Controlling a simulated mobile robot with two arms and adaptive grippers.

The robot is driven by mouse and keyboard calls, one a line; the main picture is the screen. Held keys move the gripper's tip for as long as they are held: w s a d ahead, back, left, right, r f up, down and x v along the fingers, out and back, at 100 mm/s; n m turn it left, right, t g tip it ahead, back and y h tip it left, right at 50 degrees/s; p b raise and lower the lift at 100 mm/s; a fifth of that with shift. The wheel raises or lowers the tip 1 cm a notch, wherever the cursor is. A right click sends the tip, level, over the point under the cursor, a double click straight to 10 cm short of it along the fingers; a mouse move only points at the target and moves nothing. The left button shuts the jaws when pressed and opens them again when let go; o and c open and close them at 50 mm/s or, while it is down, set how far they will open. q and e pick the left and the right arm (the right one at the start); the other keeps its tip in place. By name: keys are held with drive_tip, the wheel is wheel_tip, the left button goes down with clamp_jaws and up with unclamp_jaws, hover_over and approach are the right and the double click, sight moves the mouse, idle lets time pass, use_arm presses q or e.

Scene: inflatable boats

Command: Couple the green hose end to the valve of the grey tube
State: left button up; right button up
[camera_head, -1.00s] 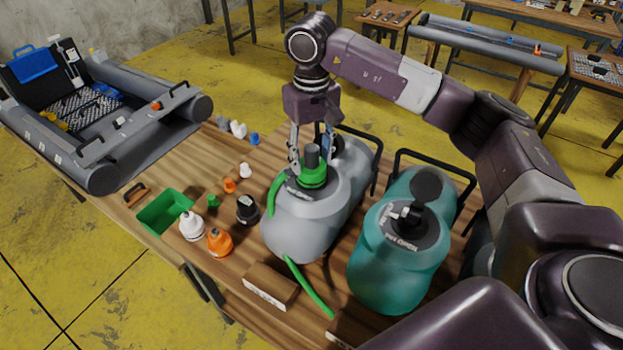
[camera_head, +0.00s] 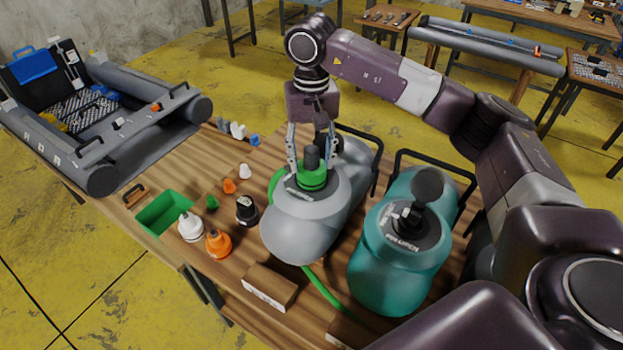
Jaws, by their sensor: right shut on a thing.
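The grey tube (camera_head: 300,232) lies on the wooden table, with a dark valve stem (camera_head: 312,158) standing up from its top. The green hose end (camera_head: 312,178) is a green collar around the foot of this stem; I cannot tell whether it is locked. The green hose (camera_head: 326,290) runs behind the tube and comes out on the table in front. My right gripper (camera_head: 312,165) points down from above and is shut on the green hose end, one finger on each side. My left gripper is not in view.
A teal tube (camera_head: 395,270) with its own black valve stands close to the right. Left are a green tray (camera_head: 165,212), white (camera_head: 191,228), orange (camera_head: 218,244) and black (camera_head: 246,210) fittings and small caps. A cardboard box (camera_head: 270,286) lies in front. A grey inflatable boat (camera_head: 150,140) is at back left.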

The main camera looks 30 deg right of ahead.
drive_tip(key=m, duration=0.4)
idle(0.4)
drive_tip(key=shift+m, duration=0.3)
drive_tip(key=m, duration=0.3)
drive_tip(key=shift+m+b, duration=0.35)
drive_tip(key=shift+m, duration=0.05)
drive_tip(key=o, duration=1.3)
wheel_tip(320, 180, up, 12)
